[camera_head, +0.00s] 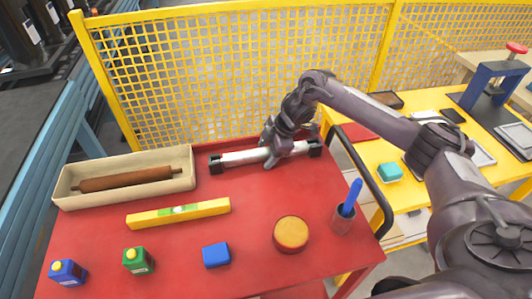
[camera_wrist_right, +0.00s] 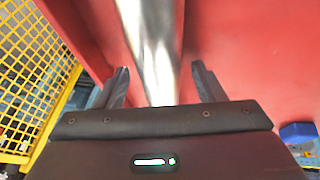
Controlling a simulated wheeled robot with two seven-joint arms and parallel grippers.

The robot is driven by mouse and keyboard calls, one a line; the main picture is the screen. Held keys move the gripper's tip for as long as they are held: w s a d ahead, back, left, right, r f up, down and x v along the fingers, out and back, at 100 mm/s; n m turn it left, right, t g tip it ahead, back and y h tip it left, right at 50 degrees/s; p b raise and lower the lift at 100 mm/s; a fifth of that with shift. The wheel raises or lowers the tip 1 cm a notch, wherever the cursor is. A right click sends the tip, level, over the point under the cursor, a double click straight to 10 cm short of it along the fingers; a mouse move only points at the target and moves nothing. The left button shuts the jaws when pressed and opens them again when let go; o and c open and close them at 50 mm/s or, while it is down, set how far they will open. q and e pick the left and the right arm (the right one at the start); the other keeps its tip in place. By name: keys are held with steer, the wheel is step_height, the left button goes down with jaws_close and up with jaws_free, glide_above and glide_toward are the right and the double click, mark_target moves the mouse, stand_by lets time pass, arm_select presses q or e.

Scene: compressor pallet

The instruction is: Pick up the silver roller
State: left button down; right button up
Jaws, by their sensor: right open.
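The silver roller (camera_head: 246,156) lies on two black end holders at the back of the red table (camera_head: 190,240). My right gripper (camera_head: 270,160) is over the roller, right of its middle, pointing down. In the right wrist view the roller (camera_wrist_right: 150,45) runs between the two open fingers (camera_wrist_right: 160,88) of that gripper, with a gap on each side. The part of the roller under the gripper is hidden in the head view. My left gripper is not in view.
A cream tray (camera_head: 66,187) with a brown rolling pin (camera_head: 130,179) stands to the left. A yellow level (camera_head: 178,212), a blue block (camera_head: 216,255), a round orange-topped tin (camera_head: 291,233) and a cup with a blue tool (camera_head: 343,220) are nearer. A yellow mesh fence (camera_head: 230,70) stands close behind.

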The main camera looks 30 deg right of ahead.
jaws_close()
steer(key=shift+r, duration=0.1)
steer(key=shift+w+r, duration=0.1)
